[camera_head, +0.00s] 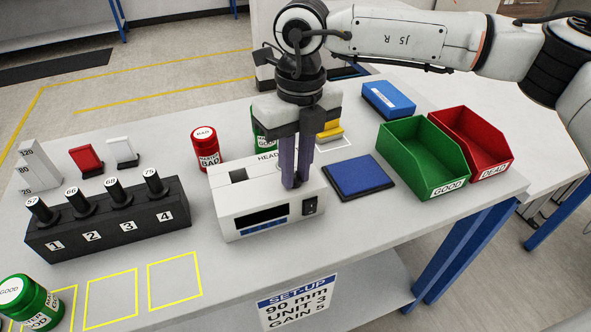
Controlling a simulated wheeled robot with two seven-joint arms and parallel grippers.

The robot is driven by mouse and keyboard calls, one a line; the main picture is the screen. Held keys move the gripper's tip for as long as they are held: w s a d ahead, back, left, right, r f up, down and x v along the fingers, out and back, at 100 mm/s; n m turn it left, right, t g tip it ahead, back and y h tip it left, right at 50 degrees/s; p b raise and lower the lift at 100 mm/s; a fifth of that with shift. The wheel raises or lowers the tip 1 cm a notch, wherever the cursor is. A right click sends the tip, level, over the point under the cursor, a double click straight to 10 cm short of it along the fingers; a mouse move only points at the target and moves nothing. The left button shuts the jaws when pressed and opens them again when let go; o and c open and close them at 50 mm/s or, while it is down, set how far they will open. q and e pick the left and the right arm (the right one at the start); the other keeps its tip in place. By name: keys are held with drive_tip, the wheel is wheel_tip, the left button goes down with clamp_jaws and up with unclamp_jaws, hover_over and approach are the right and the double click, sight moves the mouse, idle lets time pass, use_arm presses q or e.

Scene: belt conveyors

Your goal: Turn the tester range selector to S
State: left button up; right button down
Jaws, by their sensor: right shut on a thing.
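The tester (265,195) is a white box on the table, with a dark display, a blue strip and a black switch on its front face. My right gripper (296,182) points straight down onto the right part of its top. Its fingers are closed together on the range selector, which they hide; I cannot read its position or the S mark. Part of the top lettering, starting "HEAD", shows behind the fingers. My left gripper is not in view.
A black rack (110,222) with numbered black pieces stands left. A red-labelled jar (205,148) and a partly hidden green jar (261,130) stand behind the tester. A blue pad (357,176), green bin (425,155) and red bin (472,140) are right. A green jar (30,302) stands front left.

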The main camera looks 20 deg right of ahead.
drive_tip(key=n+b, duration=0.1)
drive_tip(key=n, duration=0.1)
drive_tip(key=shift+f+n, duration=0.1)
drive_tip(key=shift+n, duration=0.3)
drive_tip(key=n+b, duration=0.1)
drive_tip(key=n, duration=0.2)
drive_tip(key=shift+w+n+b, duration=0.1)
drive_tip(key=shift+n+b, duration=0.35)
drive_tip(key=shift+n, duration=1.75)
drive_tip(key=shift+r+b, duration=0.2)
drive_tip(key=shift+b, duration=0.1)
drive_tip(key=c, duration=1.7)
unclamp_jaws()
drive_tip(key=shift+o, duration=0.2)
